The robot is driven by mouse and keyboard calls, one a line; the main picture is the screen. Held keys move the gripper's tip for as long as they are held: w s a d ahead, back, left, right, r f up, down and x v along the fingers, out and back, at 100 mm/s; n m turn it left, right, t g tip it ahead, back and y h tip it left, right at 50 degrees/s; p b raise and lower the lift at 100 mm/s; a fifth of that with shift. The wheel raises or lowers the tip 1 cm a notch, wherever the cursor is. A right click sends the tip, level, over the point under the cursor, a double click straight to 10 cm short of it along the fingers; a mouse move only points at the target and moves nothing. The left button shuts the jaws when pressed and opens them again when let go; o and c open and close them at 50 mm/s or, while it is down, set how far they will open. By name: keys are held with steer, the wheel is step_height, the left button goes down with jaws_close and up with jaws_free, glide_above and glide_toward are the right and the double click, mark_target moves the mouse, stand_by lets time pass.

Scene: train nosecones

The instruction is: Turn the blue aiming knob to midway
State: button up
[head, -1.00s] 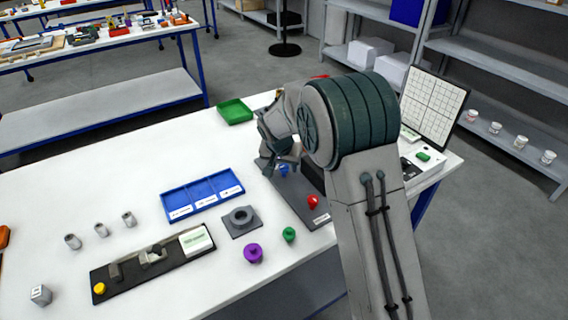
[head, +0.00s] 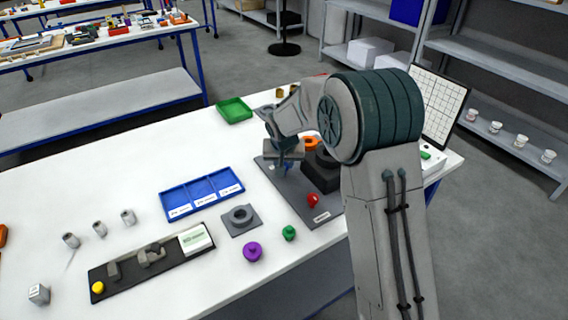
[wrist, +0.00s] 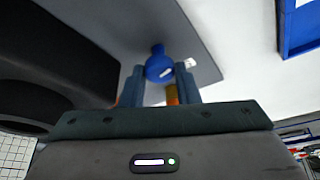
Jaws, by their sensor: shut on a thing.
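The blue aiming knob (wrist: 159,66) shows in the wrist view between my two fingers, with a small white mark on its right side. It stands on a dark grey plate (head: 290,198). My gripper (wrist: 159,88) is shut on the knob, one finger on each side. In the head view my gripper (head: 284,166) reaches down over the back left of the plate and mostly hides the knob. A red knob (head: 313,200) sits at the plate's front, by a white label.
A black block (head: 322,172) stands on the plate right of my gripper, with an orange part (head: 312,143) behind. A blue tray (head: 203,194) lies left of the plate. Purple (head: 252,251) and green (head: 289,232) knobs stand in front.

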steer(key=n, duration=0.1)
steer(key=n+y, duration=0.1)
steer(key=n, duration=0.1)
steer(key=shift+d+r+n, duration=0.15)
steer(key=shift+d+n, duration=0.05)
steer(key=shift+n, duration=0.1)
steer(key=n, duration=0.1)
steer(key=n+y+p, duration=0.1)
steer(key=n, duration=0.1)
steer(key=shift+w+n+g+y, duration=0.15)
steer(key=shift+n+g+y, duration=0.15)
steer(key=shift+g, duration=0.1)
steer(key=n+g+y+p, duration=0.1)
steer(key=n, duration=0.2)
steer(key=shift+d+n, duration=0.1)
steer(key=shift+n, duration=0.3)
steer(key=shift+w+n+g+y+p, duration=0.15)
steer(key=shift+n+g+p, duration=0.2)
steer(key=shift+n, duration=0.7)
steer(key=shift+n+g+y+p, duration=0.2)
steer(key=shift+n+g, duration=0.25)
steer(key=shift+n, duration=0.6)
steer(key=o, duration=0.9)
steer(key=shift+d, duration=0.1)
steer(key=shift+o, duration=0.2)
